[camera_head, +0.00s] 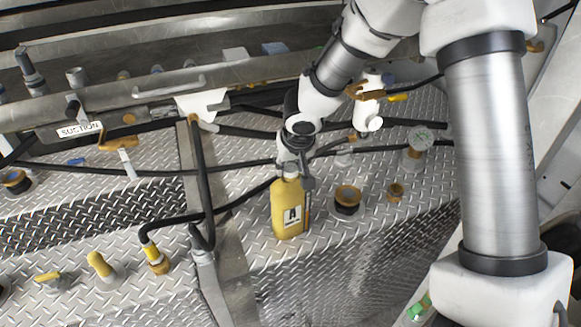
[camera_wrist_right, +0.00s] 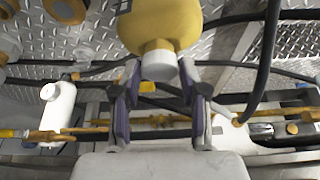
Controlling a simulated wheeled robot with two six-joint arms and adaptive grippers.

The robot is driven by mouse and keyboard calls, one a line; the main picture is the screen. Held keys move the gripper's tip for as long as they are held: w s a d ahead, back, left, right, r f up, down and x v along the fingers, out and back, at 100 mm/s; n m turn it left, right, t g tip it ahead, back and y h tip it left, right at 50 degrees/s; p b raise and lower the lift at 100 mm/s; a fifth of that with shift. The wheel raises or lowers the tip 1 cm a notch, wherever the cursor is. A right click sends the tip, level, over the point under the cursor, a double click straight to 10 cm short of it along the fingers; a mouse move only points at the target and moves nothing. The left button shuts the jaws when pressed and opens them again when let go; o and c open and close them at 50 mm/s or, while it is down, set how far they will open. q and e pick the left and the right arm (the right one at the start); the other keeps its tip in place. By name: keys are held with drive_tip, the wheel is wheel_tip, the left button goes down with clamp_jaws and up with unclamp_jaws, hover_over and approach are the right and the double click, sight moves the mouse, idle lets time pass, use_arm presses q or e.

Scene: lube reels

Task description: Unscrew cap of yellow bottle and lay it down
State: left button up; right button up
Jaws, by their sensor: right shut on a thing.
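The yellow bottle (camera_head: 290,212) stands upright on the metal tread plate, with a label marked "A" facing the camera. In the right wrist view, the bottle's yellow body (camera_wrist_right: 160,25) is at the top and its white cap (camera_wrist_right: 159,66) points toward my gripper. My right gripper (camera_head: 292,178) comes down from above and is shut on the cap, with one finger on each side of it. The fingers mostly hide the cap in the head view. The cap is still at the bottle's neck; I cannot tell how tightly it sits. My left gripper is not in view.
A black-and-orange fitting (camera_head: 347,199) stands just right of the bottle. A white bottle (camera_head: 367,110) is behind it. Black hoses (camera_head: 245,205) run across the plate on the left. The steel ledge (camera_head: 228,262) lies left of the bottle. Bare tread plate lies in front.

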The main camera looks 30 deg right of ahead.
drive_tip(key=shift+w+a+r+n, duration=0.1)
drive_tip(key=shift+n, duration=0.2)
drive_tip(key=shift+r+n+y+p, duration=0.1)
drive_tip(key=shift+n+y+p, duration=0.3)
drive_tip(key=shift+n+p, duration=0.2)
drive_tip(key=shift+d+n+y+p, duration=0.2)
drive_tip(key=shift+n+y+p, duration=0.3)
drive_tip(key=shift+n+p, duration=0.6)
drive_tip(key=shift+n, duration=0.5)
drive_tip(key=shift+f, duration=0.2)
drive_tip(key=o, duration=1.5)
drive_tip(key=shift+a, duration=0.1)
